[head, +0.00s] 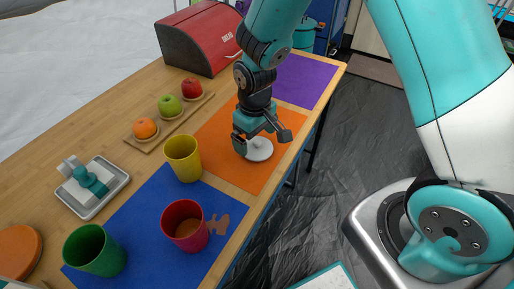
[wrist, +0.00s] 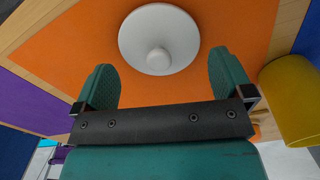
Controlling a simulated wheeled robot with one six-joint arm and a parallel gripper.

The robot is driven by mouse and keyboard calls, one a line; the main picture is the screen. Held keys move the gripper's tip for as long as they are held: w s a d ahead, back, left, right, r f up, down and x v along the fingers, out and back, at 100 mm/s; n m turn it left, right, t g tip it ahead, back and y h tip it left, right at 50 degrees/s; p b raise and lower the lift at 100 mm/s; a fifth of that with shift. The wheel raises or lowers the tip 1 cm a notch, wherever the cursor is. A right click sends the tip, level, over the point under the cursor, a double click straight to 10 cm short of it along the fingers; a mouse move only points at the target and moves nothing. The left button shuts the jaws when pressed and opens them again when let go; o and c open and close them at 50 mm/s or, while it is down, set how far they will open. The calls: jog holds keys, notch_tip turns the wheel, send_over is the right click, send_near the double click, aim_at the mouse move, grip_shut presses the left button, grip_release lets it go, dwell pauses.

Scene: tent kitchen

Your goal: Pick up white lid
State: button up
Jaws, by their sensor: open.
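The white lid (head: 260,149) is a round disc with a small knob on top. It lies flat on the orange mat (head: 222,168), near the table's front edge. In the wrist view the lid (wrist: 158,40) shows whole, knob side toward the camera. My gripper (head: 262,138) is above the lid with its fingers pointing down. In the wrist view my gripper (wrist: 164,80) is open, one finger on each side of the knob's line, and nothing is between them. In the head view the gripper hides part of the lid's far side.
A yellow cup (head: 183,160) stands left of the mat. A fruit board (head: 152,144), a red bread box (head: 200,38) and a grey tray (head: 95,203) lie further left. The purple mat (head: 308,80) is bare.

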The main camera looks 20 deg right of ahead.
notch_tip(320, 180, down, 3)
jog(key=shift+r, duration=0.2)
jog(key=c, duration=0.6)
jog(key=shift+c, duration=0.2)
jog(key=shift+r, duration=0.15)
